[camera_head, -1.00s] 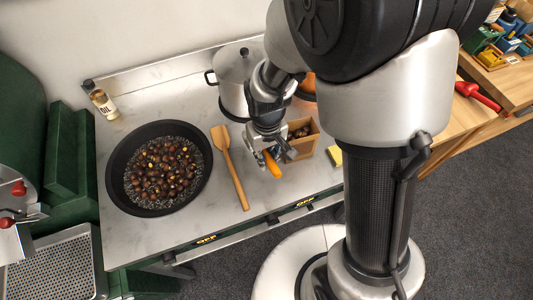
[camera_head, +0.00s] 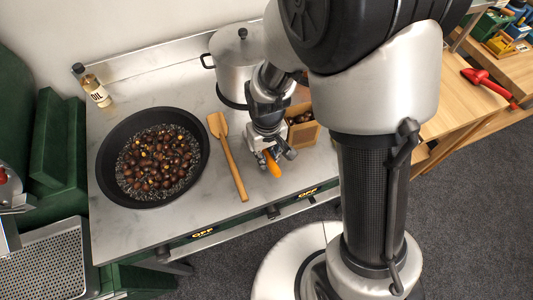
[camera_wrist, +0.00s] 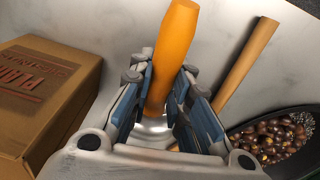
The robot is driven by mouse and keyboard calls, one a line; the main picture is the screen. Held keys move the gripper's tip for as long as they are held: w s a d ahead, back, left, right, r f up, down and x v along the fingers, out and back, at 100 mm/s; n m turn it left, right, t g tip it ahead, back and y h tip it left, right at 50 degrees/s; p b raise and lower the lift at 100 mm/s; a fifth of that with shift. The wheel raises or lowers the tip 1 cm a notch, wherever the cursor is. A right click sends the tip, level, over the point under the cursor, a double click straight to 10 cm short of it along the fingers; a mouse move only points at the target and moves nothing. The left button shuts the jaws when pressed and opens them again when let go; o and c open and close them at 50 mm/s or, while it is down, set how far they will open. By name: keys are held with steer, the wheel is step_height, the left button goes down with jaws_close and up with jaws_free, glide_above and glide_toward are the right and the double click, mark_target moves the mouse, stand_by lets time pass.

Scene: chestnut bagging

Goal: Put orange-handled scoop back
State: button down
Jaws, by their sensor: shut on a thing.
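The orange-handled scoop (camera_wrist: 172,55) is held by its handle in my gripper (camera_wrist: 160,100). In the head view the orange handle (camera_head: 272,164) sticks out of my gripper (camera_head: 267,152) toward the front edge of the counter. In the wrist view the blue finger pads press on both sides of the handle, and a shiny metal part shows below it between the fingers. The rest of the scoop is hidden by the gripper. I cannot tell whether it touches the counter.
A wooden spatula (camera_head: 232,165) lies just left of the gripper, with a pan of chestnuts (camera_head: 107,181) beyond it. A cardboard box (camera_head: 303,134) stands close on the right, and a lidded steel pot (camera_head: 228,73) behind. An oil bottle (camera_head: 97,92) stands at the back left.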

steer(key=shift+f+b, duration=0.4)
steer(key=shift+f, duration=0.1)
steer(key=c, duration=1.4)
jaws_free()
